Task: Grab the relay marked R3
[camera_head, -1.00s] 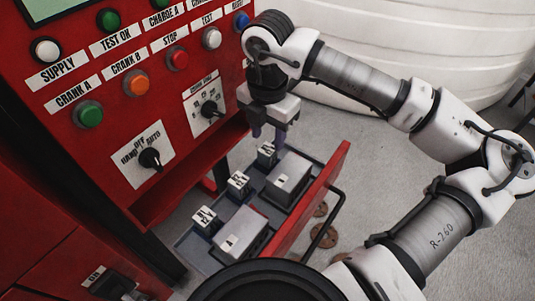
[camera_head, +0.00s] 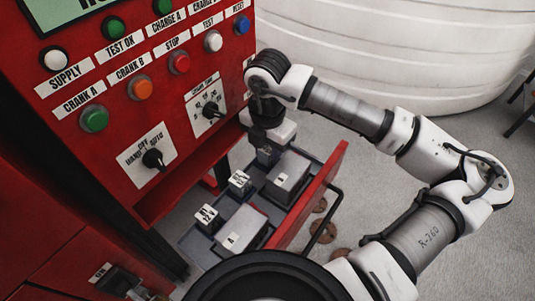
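The open red drawer (camera_head: 311,196) holds a row of small relays with white labelled tops. The near relay (camera_head: 206,218) and the middle relay (camera_head: 239,182) stand in plain view; their marks are too small to read surely. My gripper (camera_head: 267,154) is pointed down at the far end of the row, over the third relay's place. That relay is almost wholly hidden by the gripper, so its mark cannot be read. The fingertips are too dark and covered to show whether they are open or shut, or touching the relay.
Two larger grey boxes, one far (camera_head: 288,178) and one near (camera_head: 242,230), sit beside the relays in the drawer. The red control panel (camera_head: 120,60) rises close on the left. A black handle (camera_head: 325,222) sticks out from the drawer front.

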